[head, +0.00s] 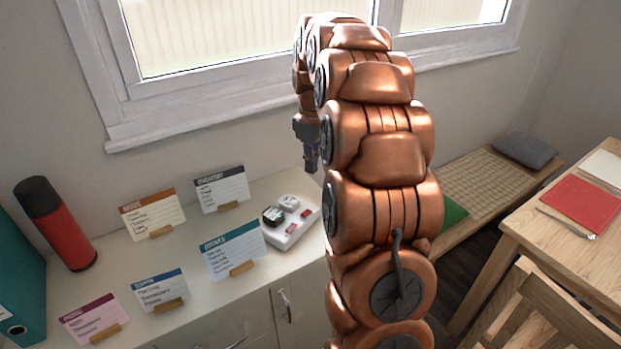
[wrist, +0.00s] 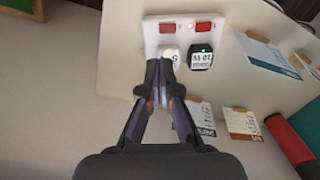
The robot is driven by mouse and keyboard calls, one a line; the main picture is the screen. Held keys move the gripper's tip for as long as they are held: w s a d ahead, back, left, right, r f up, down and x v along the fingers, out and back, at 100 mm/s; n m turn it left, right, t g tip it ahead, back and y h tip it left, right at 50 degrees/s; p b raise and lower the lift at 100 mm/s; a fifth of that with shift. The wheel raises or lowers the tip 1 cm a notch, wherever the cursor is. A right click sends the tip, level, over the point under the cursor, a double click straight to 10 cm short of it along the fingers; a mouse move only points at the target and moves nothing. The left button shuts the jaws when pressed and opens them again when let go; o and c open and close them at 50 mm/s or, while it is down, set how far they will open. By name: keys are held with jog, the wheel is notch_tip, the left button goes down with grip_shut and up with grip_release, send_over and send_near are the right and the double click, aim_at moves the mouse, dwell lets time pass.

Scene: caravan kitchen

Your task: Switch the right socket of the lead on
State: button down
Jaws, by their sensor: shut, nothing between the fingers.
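The white lead (head: 283,240) lies on the counter under the window, with two red rocker switches. In the wrist view the lead (wrist: 185,37) is at the top, its left switch (wrist: 172,28) above a white plug (wrist: 169,53) and its right switch (wrist: 203,26) above a black plug (wrist: 201,60). A small reddish spot shows left of the right switch; I cannot tell the rocker positions. My gripper (wrist: 165,82) is shut and empty, its tips just below the white plug in the wrist view.
Several label cards stand on the counter near the lead, including a teal-topped card (head: 232,250) and a dark-topped card (head: 220,188). A red flask (head: 62,228) and teal binder (head: 18,285) stand at left. A wooden table (head: 535,228) and bench are right.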

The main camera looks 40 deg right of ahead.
aim_at(304, 214)
jog(key=shift+r, duration=0.7)
jog(key=shift+f+b, duration=0.2)
jog(key=shift+b, duration=0.6)
jog(key=shift+w+a+b, duration=0.1)
jog(key=shift+a+b, duration=0.05)
jog(key=shift+b, duration=0.35)
jog(key=shift+s+a+r+y+b, duration=0.2)
jog(key=shift+a+r+y+b, duration=0.2)
jog(key=shift+b, duration=0.6)
jog(key=f, duration=0.4)
jog(key=a+f+p, duration=0.1)
jog(key=f, duration=0.4)
jog(key=f+p, duration=0.1)
jog(key=f, duration=0.3)
jog(key=shift+s+a+f, duration=0.3)
jog(key=shift+a+f, duration=0.05)
jog(key=shift+f, duration=0.15)
